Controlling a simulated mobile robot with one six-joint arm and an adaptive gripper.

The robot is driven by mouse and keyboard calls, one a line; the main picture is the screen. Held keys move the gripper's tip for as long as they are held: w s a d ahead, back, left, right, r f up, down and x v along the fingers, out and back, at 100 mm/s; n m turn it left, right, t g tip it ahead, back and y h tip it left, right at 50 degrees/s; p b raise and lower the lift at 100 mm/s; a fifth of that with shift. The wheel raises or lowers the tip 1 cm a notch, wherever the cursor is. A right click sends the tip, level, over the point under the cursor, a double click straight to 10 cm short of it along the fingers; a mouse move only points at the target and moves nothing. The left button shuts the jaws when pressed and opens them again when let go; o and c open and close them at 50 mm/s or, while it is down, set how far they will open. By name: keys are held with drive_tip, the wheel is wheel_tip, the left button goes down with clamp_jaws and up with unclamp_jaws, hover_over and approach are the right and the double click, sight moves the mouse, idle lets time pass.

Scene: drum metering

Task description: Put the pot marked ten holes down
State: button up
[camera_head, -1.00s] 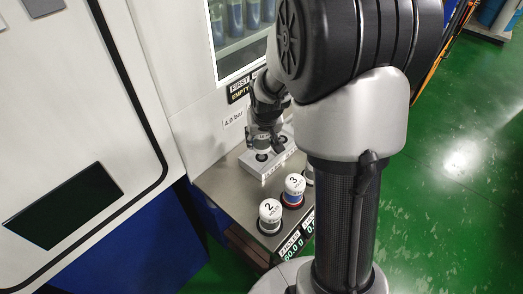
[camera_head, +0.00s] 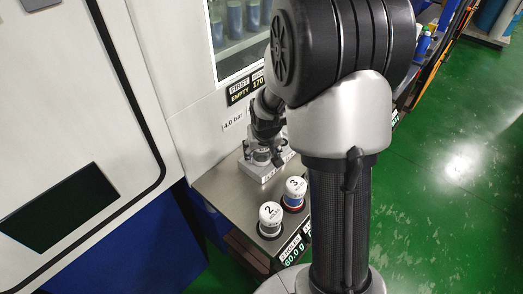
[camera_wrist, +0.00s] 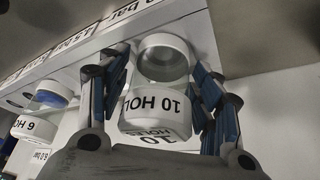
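The pot marked ten holes (camera_wrist: 158,112) stands between the two fingers of my gripper (camera_wrist: 165,85) in the wrist view. It has a white lettered cap and a clear body with a white ring at its far end. The blue finger pads lie on either side, with narrow gaps to the pot. In the head view my gripper (camera_head: 266,146) is low over the light metal block (camera_head: 266,174), fingers apart. The pot's round top (camera_head: 262,155) shows between them at the block. Whether its base rests fully there is hidden.
Two pots marked 2 (camera_head: 270,216) and 3 (camera_head: 295,190) stand near the front of the metal bench (camera_head: 225,190). A pot marked six holes (camera_wrist: 37,122) shows at the left in the wrist view. The machine wall (camera_head: 195,125) rises close behind.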

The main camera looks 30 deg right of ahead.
drive_tip(key=shift+o, duration=0.4)
drive_tip(key=shift+r, duration=0.1)
drive_tip(key=shift+r+p, duration=0.3)
drive_tip(key=shift+r, duration=0.1)
drive_tip(key=p+v, duration=0.3)
drive_tip(key=v, duration=0.8)
drive_tip(key=s+a+r+n, duration=0.1)
drive_tip(key=s+a+r, duration=0.2)
drive_tip(key=s, duration=0.4)
drive_tip(key=s+a+r+n+y, duration=0.1)
drive_tip(key=s+a+r, duration=0.3)
drive_tip(key=s, duration=0.3)
drive_tip(key=s+a+r+n, duration=0.1)
drive_tip(key=s+a+r, duration=0.3)
drive_tip(key=s+a, duration=0.2)
drive_tip(key=shift+s+r+n, duration=0.25)
drive_tip(key=shift+s+n, duration=0.15)
drive_tip(key=shift+s, duration=0.5)
